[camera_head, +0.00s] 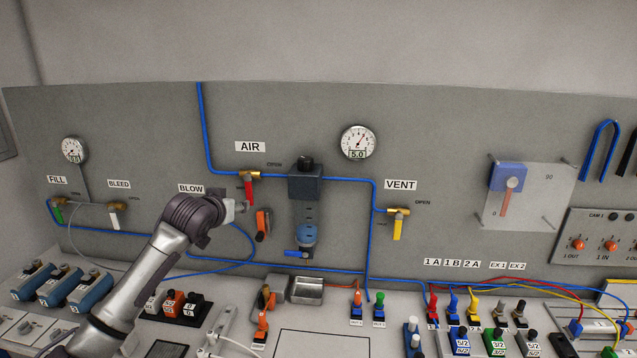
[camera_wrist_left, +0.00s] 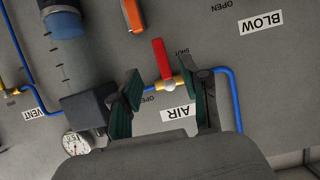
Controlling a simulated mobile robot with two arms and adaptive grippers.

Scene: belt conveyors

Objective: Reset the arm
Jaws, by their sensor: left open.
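My left arm comes in from the lower left in the head view and its left gripper (camera_head: 240,207) is near the panel, just below and left of the AIR valve's red handle (camera_head: 249,188). In the wrist view my left gripper (camera_wrist_left: 166,88) is open, its two dark green fingers apart. The red handle (camera_wrist_left: 162,58) and its brass valve body (camera_wrist_left: 172,85) show in the gap between the fingers. I cannot tell whether a finger touches the valve. Nothing is held. My right gripper is not in view.
The grey panel carries blue tubing (camera_head: 204,125), a round gauge (camera_head: 358,142), a regulator (camera_head: 305,182) and a yellow VENT handle (camera_head: 399,230). An orange-handled tool (camera_head: 263,223) hangs right of my gripper. The bench below holds fittings and a metal tray (camera_head: 306,290).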

